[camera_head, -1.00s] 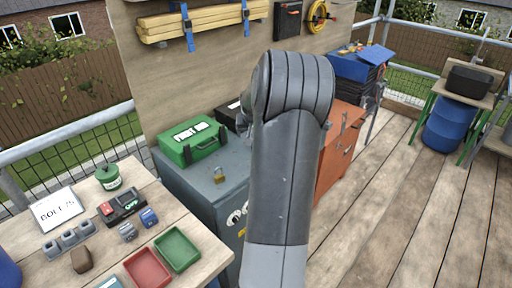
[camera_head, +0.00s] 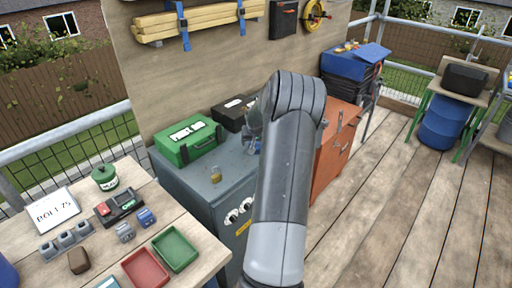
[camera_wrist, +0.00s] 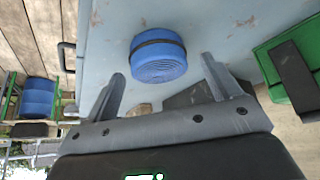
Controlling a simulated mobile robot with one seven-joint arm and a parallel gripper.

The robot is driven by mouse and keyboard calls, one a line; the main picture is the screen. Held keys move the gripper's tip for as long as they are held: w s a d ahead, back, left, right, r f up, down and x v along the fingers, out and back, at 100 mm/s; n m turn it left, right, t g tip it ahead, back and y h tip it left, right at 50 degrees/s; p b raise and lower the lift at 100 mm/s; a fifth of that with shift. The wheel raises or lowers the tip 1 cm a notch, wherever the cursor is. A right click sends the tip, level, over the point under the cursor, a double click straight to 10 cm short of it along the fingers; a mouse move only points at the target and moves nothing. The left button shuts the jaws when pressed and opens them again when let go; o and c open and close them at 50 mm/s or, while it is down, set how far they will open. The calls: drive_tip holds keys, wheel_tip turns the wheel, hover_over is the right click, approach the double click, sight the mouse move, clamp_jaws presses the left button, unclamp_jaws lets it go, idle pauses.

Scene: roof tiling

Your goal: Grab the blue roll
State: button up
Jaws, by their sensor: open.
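The blue roll (camera_wrist: 158,58) stands on the grey cabinet top (camera_wrist: 110,35), with a dark band around its upper part. In the wrist view, my gripper (camera_wrist: 163,68) is open, with one finger on either side of the lower part of the roll in the picture. Nothing is held, and I cannot tell how far the fingertips are from the roll. In the head view my arm covers most of the area around the roll.
A green first aid box (camera_head: 188,142), a black case (camera_head: 232,113) and a brass padlock (camera_head: 216,174) are on the cabinet top. The green box also shows in the wrist view (camera_wrist: 290,65). An orange cabinet (camera_head: 334,150) stands to the right.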

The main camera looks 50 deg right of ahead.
drive_tip(key=shift+x, duration=1.05)
drive_tip(key=shift+c, duration=0.4)
drive_tip(key=c, duration=1)
